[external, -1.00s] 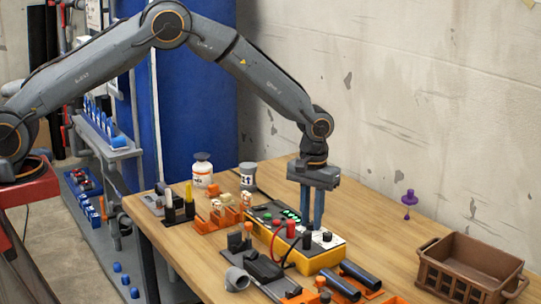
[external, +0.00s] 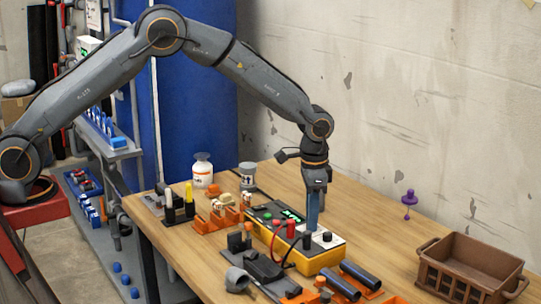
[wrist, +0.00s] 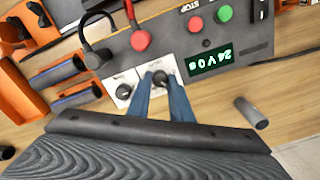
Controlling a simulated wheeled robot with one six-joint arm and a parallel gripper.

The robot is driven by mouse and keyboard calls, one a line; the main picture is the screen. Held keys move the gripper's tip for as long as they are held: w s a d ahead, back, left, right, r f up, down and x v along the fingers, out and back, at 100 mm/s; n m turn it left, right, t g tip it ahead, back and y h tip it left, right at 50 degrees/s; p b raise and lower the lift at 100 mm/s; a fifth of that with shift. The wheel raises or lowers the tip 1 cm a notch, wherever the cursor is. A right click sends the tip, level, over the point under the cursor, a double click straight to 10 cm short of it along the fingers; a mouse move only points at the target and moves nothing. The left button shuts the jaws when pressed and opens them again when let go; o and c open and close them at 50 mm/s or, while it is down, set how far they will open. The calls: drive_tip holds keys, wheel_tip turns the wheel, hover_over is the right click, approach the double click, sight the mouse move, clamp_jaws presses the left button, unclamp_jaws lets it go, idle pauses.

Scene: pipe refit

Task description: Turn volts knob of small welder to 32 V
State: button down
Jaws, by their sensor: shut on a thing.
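The small welder is a yellow box (external: 318,261) with a grey and white top on the table. My gripper (external: 312,228) points straight down on it. In the wrist view my blue fingers (wrist: 159,84) are closed around a dark knob (wrist: 159,77) on a white label plate. A second dark knob (wrist: 123,91) sits beside it, free of the fingers. The knob labels are too small to read surely. The held knob is hidden behind the fingers in the external view.
Red and black cable plugs (wrist: 140,40) rise from the welder close to the fingers. Dark pipes (external: 360,274) in orange holders lie in front. A brown crate (external: 468,267) stands at the right. The table between crate and welder is mostly clear.

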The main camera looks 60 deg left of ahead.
drive_tip(key=m+b, duration=0.2)
drive_tip(key=m, duration=0.4)
drive_tip(key=shift+m, duration=0.3)
idle(0.5)
drive_tip(key=c, duration=1.6)
unclamp_jaws()
drive_tip(key=shift+a, duration=0.1)
drive_tip(key=shift+r+b, duration=0.85)
drive_tip(key=shift+r, duration=3.05)
